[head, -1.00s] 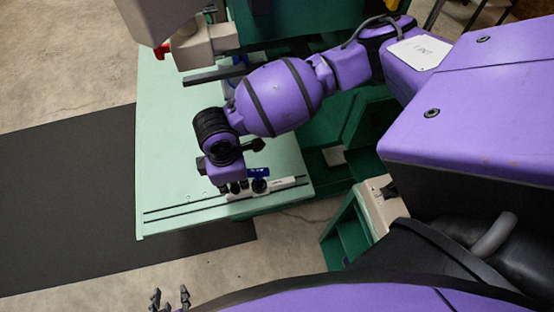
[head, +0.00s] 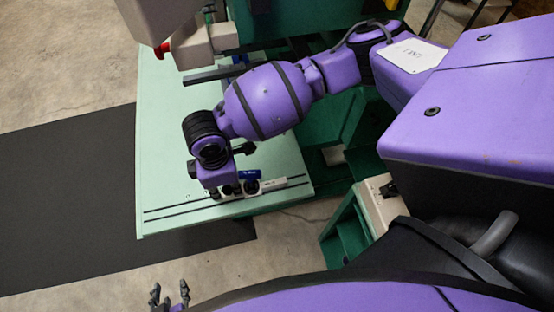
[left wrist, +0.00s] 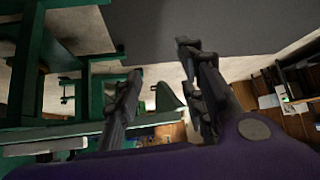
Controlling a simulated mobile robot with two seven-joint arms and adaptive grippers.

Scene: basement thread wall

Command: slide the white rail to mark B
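The white rail (head: 273,184) lies along two dark slots near the front edge of the pale green table in the head view. A blue part (head: 250,175) and dark knob-like parts are at the rail's left portion. My right gripper (head: 226,191) is down at the rail's left end, touching or very close to it. Its fingertips are largely hidden under the purple wrist, so its grip does not show. My left gripper (head: 169,294) is at the bottom edge, away from the table; its two fingers are apart and empty in the left wrist view (left wrist: 165,70). Mark B is not legible.
The pale green table (head: 165,130) is bare left of the rail. A dark mat (head: 70,200) lies on the concrete floor at left. A beige machine head with a red knob (head: 163,49) overhangs the table's far side. Green framework (head: 345,245) stands at right.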

